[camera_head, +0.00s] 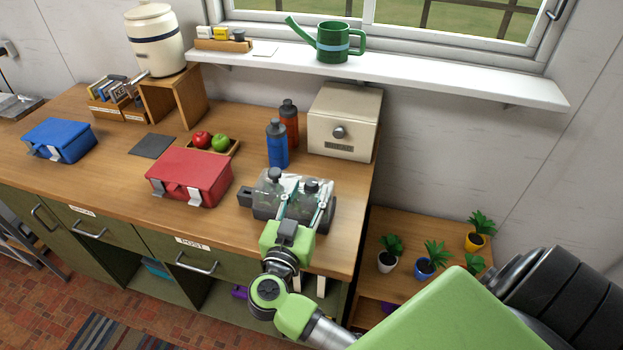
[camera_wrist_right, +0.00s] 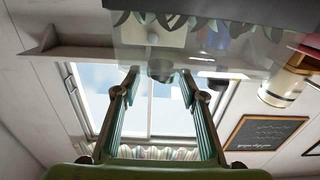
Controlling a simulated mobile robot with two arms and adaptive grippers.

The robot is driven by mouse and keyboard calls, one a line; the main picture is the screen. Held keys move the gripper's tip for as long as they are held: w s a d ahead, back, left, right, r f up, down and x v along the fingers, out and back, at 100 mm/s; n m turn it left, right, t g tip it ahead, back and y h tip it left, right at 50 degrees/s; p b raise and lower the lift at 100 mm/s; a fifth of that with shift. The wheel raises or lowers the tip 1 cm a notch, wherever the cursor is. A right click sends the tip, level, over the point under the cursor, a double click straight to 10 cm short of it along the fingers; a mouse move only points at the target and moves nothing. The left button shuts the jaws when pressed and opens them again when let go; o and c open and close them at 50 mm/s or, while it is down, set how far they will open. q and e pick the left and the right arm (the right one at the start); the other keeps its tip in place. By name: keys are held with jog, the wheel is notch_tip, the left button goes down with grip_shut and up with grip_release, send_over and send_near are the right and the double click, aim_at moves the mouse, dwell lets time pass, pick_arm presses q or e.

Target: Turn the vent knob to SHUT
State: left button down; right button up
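A clear tub with a grey base (camera_head: 262,210) stands near the right end of the wooden counter. Dark knobs sit on its top, one of them (camera_head: 311,185) near my right gripper's fingertips. My right gripper (camera_head: 308,190) is open over the near side of the tub, with fingers spread. In the right wrist view, a dark round knob (camera_wrist_right: 160,71) shows beyond the gap between the open fingertips (camera_wrist_right: 159,82). I cannot tell whether the fingers touch it. No SHUT marking or knob setting can be read. My left gripper is not in view.
A red box (camera_head: 190,172) stands left of the tub. Blue (camera_head: 277,146) and red (camera_head: 289,120) bottles and a cream box with a front knob (camera_head: 345,110) stand behind it. Potted plants (camera_head: 425,268) stand on a lower shelf at right. Counter space left of the tub is limited.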

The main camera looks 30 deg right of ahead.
aim_at(310, 188)
jog(key=shift+x, duration=1.75)
grip_shut()
jog(key=shift+p, duration=0.35)
